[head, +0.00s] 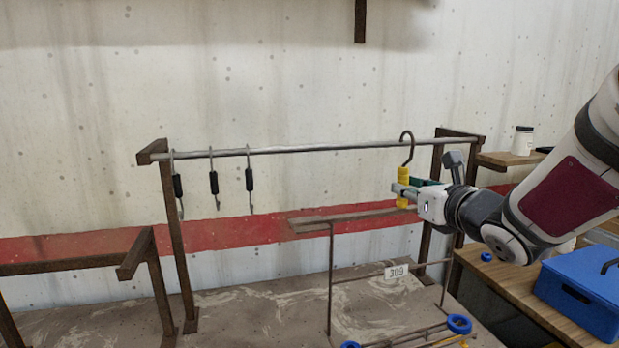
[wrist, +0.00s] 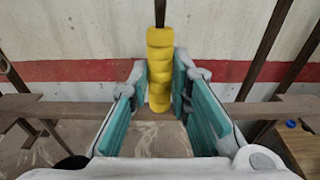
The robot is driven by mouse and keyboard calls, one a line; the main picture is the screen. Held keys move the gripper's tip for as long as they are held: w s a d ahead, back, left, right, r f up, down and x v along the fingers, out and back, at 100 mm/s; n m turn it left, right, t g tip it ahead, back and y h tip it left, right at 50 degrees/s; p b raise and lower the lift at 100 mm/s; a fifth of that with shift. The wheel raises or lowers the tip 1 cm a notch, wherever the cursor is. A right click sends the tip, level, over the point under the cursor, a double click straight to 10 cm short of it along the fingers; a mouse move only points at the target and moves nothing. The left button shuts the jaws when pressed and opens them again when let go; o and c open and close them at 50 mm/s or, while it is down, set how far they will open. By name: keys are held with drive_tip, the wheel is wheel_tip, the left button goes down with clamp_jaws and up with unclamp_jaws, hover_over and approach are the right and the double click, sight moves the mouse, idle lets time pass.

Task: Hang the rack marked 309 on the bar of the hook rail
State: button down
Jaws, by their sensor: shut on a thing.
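The rack marked 309 (head: 397,271) has a brown frame, a white number plate, lower rods with blue rings, and a dark hook (head: 411,150) above a yellow grip (head: 403,174). My gripper (head: 403,189) is shut on the yellow grip, which stands upright between the teal pads in the wrist view (wrist: 160,75). The rack hangs below my gripper. The grey bar (head: 310,148) of the hook rail runs across brown posts. The hook's curved top shows slightly above the bar line, near its right end. I cannot tell whether it rests on the bar.
Several dark S-shaped hooks, one of them (head: 249,180), hang at the bar's left; the middle is free. A brown frame (head: 70,264) stands front left. A blue box (head: 585,295) sits on a wooden bench (head: 500,282) at right. A white jar (head: 523,140) stands on a shelf.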

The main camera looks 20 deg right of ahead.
drive_tip(key=w, duration=0.4)
drive_tip(key=shift+w+r, duration=0.1)
drive_tip(key=shift+w, duration=0.05)
idle(0.4)
drive_tip(key=shift+w+b, duration=0.2)
drive_tip(key=shift+b, duration=0.15)
drive_tip(key=shift+w, duration=0.2)
idle(0.3)
drive_tip(key=shift+w+b, duration=0.15)
drive_tip(key=shift+b, duration=0.15)
drive_tip(key=shift+w+b, duration=0.65)
drive_tip(key=shift+w, duration=0.55)
